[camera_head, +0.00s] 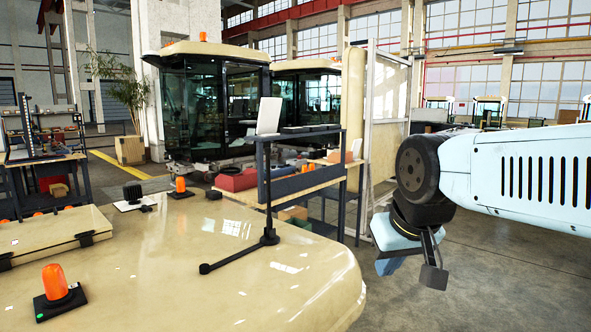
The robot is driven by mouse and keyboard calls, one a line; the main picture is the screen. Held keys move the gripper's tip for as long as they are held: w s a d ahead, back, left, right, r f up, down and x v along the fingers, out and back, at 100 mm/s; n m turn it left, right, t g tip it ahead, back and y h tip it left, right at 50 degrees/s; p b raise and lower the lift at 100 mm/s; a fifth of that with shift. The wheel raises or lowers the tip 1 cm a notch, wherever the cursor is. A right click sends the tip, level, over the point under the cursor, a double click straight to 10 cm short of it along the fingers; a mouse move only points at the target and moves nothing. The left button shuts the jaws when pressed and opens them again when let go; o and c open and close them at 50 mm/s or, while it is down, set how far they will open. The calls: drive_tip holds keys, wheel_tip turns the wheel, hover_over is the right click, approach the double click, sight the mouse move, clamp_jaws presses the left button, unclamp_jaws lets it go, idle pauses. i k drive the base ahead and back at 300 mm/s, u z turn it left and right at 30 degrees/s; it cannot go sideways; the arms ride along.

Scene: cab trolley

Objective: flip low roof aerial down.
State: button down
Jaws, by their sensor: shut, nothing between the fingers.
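The low roof aerial (268,185) is a thin black rod standing upright on the cream cab roof (190,255), near its right side. Its foot is a small black hinge block (270,237). A black bar (237,253) runs from this block along the roof toward the lower left and ends in a small round black piece (204,268). My gripper (434,277) hangs to the right of the roof, beyond its edge, pointing down and clear of the aerial. It is shut and empty; its fingertips look small and partly overlap.
An orange beacon (55,282) and a roof hatch (50,242) are on the left of the roof. Another beacon (180,186) sits at its far edge. A dark-framed trolley (320,180) with bins stands behind the aerial. Open floor (480,285) lies to the right.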

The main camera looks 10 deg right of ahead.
sight(267, 150)
drive_tip(key=z, duration=0.35)
drive_tip(key=i, duration=1.2)
drive_tip(key=u, duration=0.5)
